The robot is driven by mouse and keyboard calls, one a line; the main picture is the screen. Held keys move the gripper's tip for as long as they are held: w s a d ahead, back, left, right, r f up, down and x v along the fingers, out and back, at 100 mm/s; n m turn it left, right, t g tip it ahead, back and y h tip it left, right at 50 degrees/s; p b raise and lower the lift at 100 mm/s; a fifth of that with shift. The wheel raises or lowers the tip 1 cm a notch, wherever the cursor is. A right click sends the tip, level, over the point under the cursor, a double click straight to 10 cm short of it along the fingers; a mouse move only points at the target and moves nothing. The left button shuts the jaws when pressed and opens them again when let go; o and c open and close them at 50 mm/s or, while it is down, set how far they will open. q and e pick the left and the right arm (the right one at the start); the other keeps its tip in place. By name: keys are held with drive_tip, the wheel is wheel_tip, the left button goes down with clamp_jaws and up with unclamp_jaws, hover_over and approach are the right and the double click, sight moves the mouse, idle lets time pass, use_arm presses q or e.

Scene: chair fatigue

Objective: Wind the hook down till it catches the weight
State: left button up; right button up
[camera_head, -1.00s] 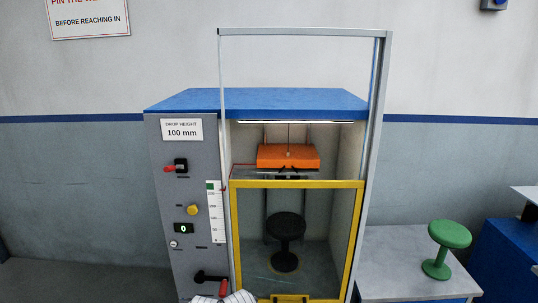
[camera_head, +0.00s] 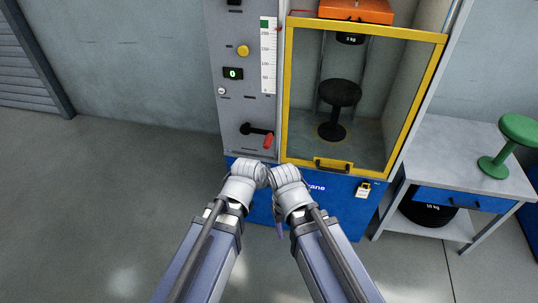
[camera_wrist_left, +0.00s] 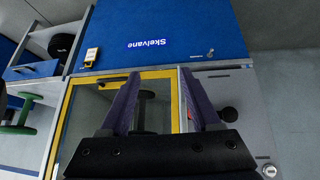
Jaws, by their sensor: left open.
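The winding crank (camera_head: 254,129), a black arm with a red grip (camera_head: 268,141), sits low on the grey control panel. The orange block (camera_head: 357,10) is at the top of the cabinet, cut by the frame edge. A dark labelled weight (camera_head: 351,38) shows below it, behind the guard. I cannot make out a hook. My left gripper (camera_head: 259,173) is below the crank, apart from it. The left wrist view shows its purple fingers (camera_wrist_left: 158,75) spread and empty. My right gripper (camera_head: 279,173) is close beside it; its jaws are too hidden to judge.
The yellow-framed guard (camera_head: 287,95) covers the cabinet front, with a black stool (camera_head: 339,94) inside. A side table (camera_head: 455,155) at right bears a green stool (camera_head: 507,145); a large black weight (camera_head: 428,212) lies on its lower shelf. Floor at left is clear.

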sight(268, 140)
use_arm(q)
drive_tip(key=w+n+t+b, duration=0.1)
drive_tip(key=w+t+b, duration=0.2)
drive_tip(key=w+b, duration=0.1)
drive_tip(key=w+a+f+n+t+h+b, duration=0.1)
drive_tip(key=w+t+b, duration=0.3)
drive_tip(key=b, duration=0.2)
drive_tip(key=w+a+n+t+b, duration=0.1)
drive_tip(key=w+t+b, duration=0.2)
drive_tip(key=b, duration=0.3)
drive_tip(key=shift+w+f+n+t, duration=0.15)
drive_tip(key=shift+w+n+t, duration=0.15)
drive_tip(key=shift+w, duration=0.5)
drive_tip(key=shift+a+r+t, duration=0.15)
drive_tip(key=shift+r+t, duration=0.15)
drive_tip(key=shift+w, duration=0.1)
use_arm(e)
wheel_tip(268, 140, down, 19)
drive_tip(key=shift+r, duration=0.2)
use_arm(q)
drive_tip(key=shift+w, duration=0.1)
drive_tip(key=x, duration=0.7)
drive_tip(key=shift+w, duration=0.3)
